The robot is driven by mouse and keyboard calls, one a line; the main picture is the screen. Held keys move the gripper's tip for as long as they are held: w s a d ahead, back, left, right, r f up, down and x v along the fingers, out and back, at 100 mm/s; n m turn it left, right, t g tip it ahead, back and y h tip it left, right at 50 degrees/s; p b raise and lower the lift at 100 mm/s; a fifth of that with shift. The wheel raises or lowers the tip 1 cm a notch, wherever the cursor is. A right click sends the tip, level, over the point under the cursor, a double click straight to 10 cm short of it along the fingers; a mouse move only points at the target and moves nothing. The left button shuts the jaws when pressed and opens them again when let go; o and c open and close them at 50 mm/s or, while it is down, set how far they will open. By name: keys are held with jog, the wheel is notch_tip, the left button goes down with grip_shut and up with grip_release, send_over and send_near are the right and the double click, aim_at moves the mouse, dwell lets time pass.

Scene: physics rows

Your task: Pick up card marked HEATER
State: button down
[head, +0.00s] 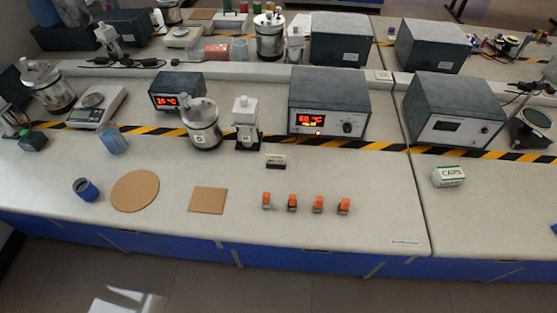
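A small black and white card (276,162) stands on the bench in front of the white bottle-like device. Its print is too small to read, so I cannot tell whether it says HEATER. A flat white label (405,242) lies near the bench's front edge at right; its text is also unreadable. My gripper is not in view.
Several orange and black clips (318,205) stand in a row in front of the card. A heater-like box with a red display (328,105) stands behind it. A cork square (207,200), cork disc (135,191) and blue cup (86,190) lie to the left.

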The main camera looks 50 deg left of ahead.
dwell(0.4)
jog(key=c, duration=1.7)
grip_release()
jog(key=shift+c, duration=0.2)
